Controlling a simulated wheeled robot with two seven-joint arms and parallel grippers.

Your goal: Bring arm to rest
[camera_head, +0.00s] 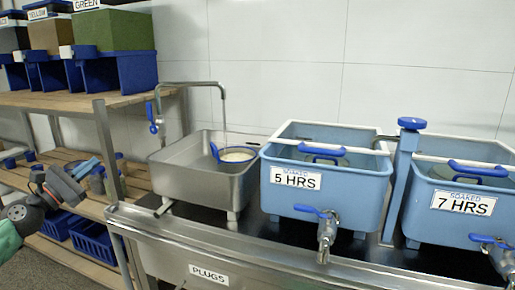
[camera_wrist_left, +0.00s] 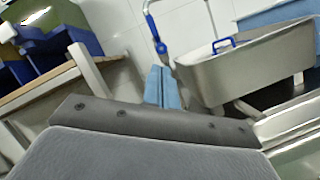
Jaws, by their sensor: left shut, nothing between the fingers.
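My left arm comes in at the lower left of the head view. Its gripper (camera_head: 86,168) is shut and empty, with its blue-grey fingers pointing up and right, in front of the wooden shelf. The shut fingers also show in the left wrist view (camera_wrist_left: 161,88), with the metal sink behind them to the right. They appear apart from the sink and the shelf. My right gripper is in neither view.
A steel sink (camera_head: 190,170) with a running tap holds a blue-handled strainer (camera_head: 236,154). Blue tubs marked 5 HRS (camera_head: 300,205) and 7 HRS (camera_head: 450,215) stand to its right. The wooden shelf (camera_head: 75,100) at left holds bins and bottles.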

